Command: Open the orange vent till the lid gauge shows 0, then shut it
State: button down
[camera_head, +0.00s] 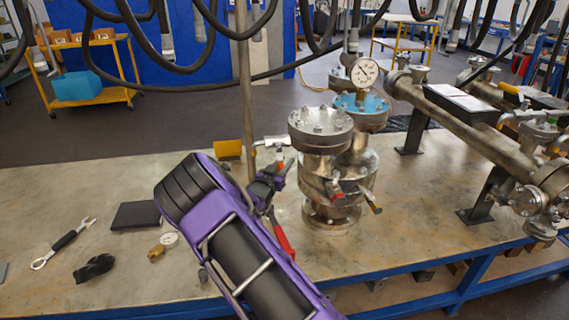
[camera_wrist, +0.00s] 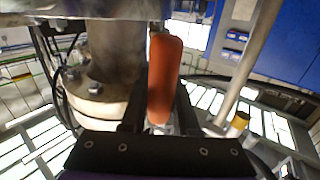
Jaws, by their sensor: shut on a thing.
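The front vessel (camera_head: 322,165) is a flanged steel body with a bolted grey lid. Beside and behind it is a blue lid (camera_head: 374,105), with a round white dial gauge (camera_head: 364,72) above it. The dial has a dark needle, but its reading is too small to tell. My gripper (camera_head: 270,182) is at the left side of the front vessel. In the wrist view an orange vent handle (camera_wrist: 165,80) stands between my fingers (camera_wrist: 160,118), which are shut on it. The vent's body is mostly hidden.
A red valve handle (camera_head: 337,194) and a yellow one (camera_head: 374,207) stick out low on the vessels' front. A vertical pole (camera_head: 246,90) stands close by my gripper. A large pipe (camera_head: 460,125) runs at right. Tools and a dark pad (camera_head: 136,215) lie at left.

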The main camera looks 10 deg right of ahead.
jog(key=shift+a, duration=0.1)
jog(key=a+r+m+g+y+b, duration=0.2)
jog(key=a+m+g+y+b, duration=0.1)
jog(key=a+m+y, duration=0.3)
jog(key=shift+a+r+m+g+y+b, duration=0.45)
jog(key=shift+m+y, duration=0.55)
jog(key=shift+m, duration=0.8)
jog(key=shift+f, duration=0.1)
jog(key=c, duration=0.7)
grip_release()
jog(key=shift+o, duration=0.2)
